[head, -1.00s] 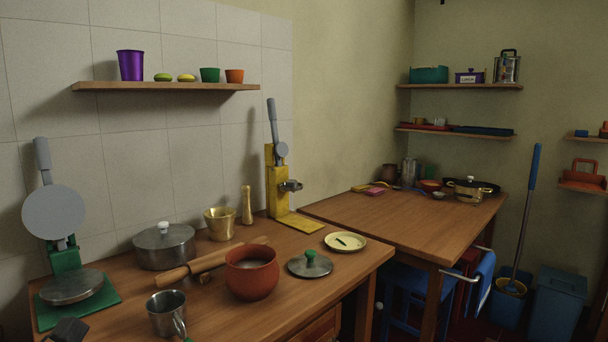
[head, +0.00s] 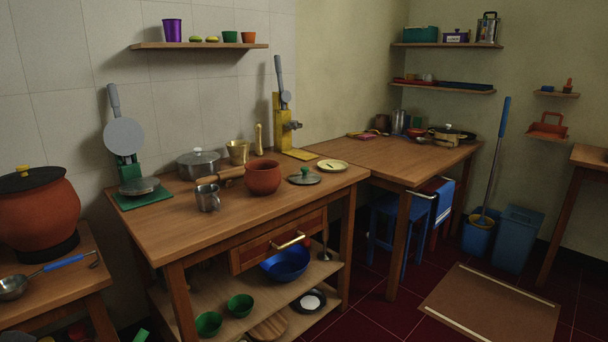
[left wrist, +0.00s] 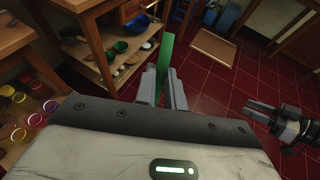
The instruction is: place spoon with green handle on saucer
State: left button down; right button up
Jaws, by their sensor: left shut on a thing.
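The green handle (left wrist: 165,62) of the spoon stands up between the fingers of my left gripper (left wrist: 163,82) in the left wrist view. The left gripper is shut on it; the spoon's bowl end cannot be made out. A pale yellow saucer (head: 333,166) lies on the wooden counter in the head view, right of the lid with the green knob, with a small dark green item on it. My right gripper (left wrist: 262,110) shows at the right of the left wrist view, apart from the spoon; its jaw opening is unclear.
A terracotta pot (head: 263,178), a metal cup (head: 207,197) and a green-knobbed lid (head: 304,176) stand on the counter near the saucer. A yellow press (head: 283,125) stands behind. A lower shelf (head: 250,325) holds bowls. Red floor (head: 375,315) in front is partly clear.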

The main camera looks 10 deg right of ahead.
aim_at(332, 172)
jog(key=z, duration=1)
jog(key=i, duration=1.45)
jog(key=u, duration=0.3)
